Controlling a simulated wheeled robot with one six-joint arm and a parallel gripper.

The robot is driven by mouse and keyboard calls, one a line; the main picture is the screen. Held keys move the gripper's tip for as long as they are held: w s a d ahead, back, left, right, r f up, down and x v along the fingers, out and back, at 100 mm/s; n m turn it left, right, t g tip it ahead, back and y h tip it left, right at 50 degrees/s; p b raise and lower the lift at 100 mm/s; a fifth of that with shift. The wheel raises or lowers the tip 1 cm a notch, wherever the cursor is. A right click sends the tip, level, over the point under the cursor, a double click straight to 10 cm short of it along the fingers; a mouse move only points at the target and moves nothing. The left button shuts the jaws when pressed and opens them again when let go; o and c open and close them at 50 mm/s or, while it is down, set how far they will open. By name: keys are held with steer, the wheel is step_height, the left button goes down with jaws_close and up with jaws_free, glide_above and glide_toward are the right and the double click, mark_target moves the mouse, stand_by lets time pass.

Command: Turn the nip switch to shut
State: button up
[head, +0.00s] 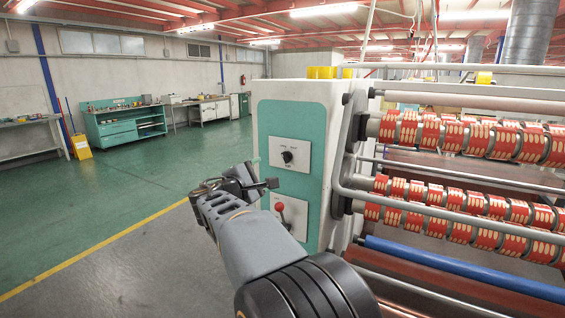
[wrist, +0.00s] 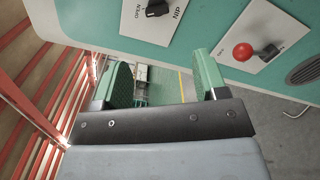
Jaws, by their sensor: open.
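The nip switch is a black rotary knob (head: 287,156) on a white plate on the machine's teal panel. In the wrist view the knob (wrist: 157,8) is at the top edge, partly cut off, with OPEN and NIP lettering beside it. I cannot tell surely which way it points. My gripper (head: 263,174) is to the left of the panel, below and left of the knob in the head view. In the wrist view its green-padded fingers (wrist: 165,80) are spread wide, with nothing between them. The knob lies beyond them, apart from both.
Rollers with red-banded reels (head: 460,135) fill the right side. Open green floor (head: 150,185) lies left, with a teal workbench (head: 125,121) far behind.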

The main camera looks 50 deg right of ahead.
mark_target(284, 159)
steer(key=p+x, duration=0.1)
steer(key=x, duration=0.5)
steer(key=p+x, duration=0.2)
steer(key=x, duration=0.5)
steer(key=shift+d+r, duration=0.25)
steer(key=shift+d, duration=0.05)
steer(key=shift+c, duration=0.5)
